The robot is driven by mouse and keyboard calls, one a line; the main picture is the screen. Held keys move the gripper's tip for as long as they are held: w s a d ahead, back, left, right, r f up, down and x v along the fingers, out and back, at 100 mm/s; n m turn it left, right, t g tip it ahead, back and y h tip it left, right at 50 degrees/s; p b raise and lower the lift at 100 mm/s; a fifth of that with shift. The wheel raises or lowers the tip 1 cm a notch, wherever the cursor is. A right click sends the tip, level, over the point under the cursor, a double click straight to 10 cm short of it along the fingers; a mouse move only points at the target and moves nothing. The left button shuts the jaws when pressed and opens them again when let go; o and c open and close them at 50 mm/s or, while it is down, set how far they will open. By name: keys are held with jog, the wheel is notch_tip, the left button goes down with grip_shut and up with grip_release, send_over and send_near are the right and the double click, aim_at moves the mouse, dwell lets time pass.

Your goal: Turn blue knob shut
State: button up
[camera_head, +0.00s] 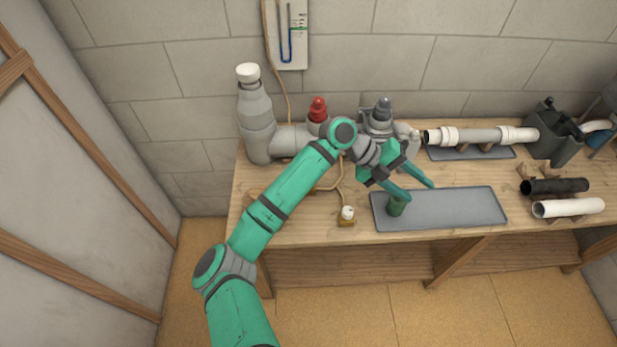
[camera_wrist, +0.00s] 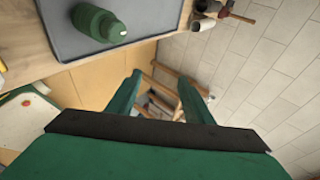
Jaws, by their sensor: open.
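I see no knob that is clearly blue. On the pipework at the back of the bench are a red knob (camera_head: 318,108) and a dark grey knob (camera_head: 383,106). A small blue part (camera_head: 598,140) shows at the far right edge, but I cannot tell what it is. My gripper (camera_head: 420,191) is open and empty above the grey mat, to the right of and below the red and grey knobs in the head view. Its two fingers also show apart in the wrist view (camera_wrist: 160,77), with nothing between them.
A white pipe (camera_head: 480,137), a black pipe (camera_head: 555,186) and a dark bin (camera_head: 552,135) occupy the bench's right side.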

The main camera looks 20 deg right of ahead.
jog(key=w+a+f+n+t+y, duration=0.25)
jog(key=w+a+t+y, duration=0.55)
jog(key=w+a, duration=1.3)
jog(key=shift+n+g+y, duration=0.35)
jog(key=shift+g+y, duration=0.35)
jog(key=shift+g, duration=0.2)
jog(key=f, duration=0.6)
jog(key=s+f, duration=0.1)
jog(key=f, duration=0.2)
jog(key=shift+a+f, duration=0.25)
jog(key=shift+a, duration=0.1)
jog(key=c, duration=1.1)
jog(key=shift+o, duration=0.2)
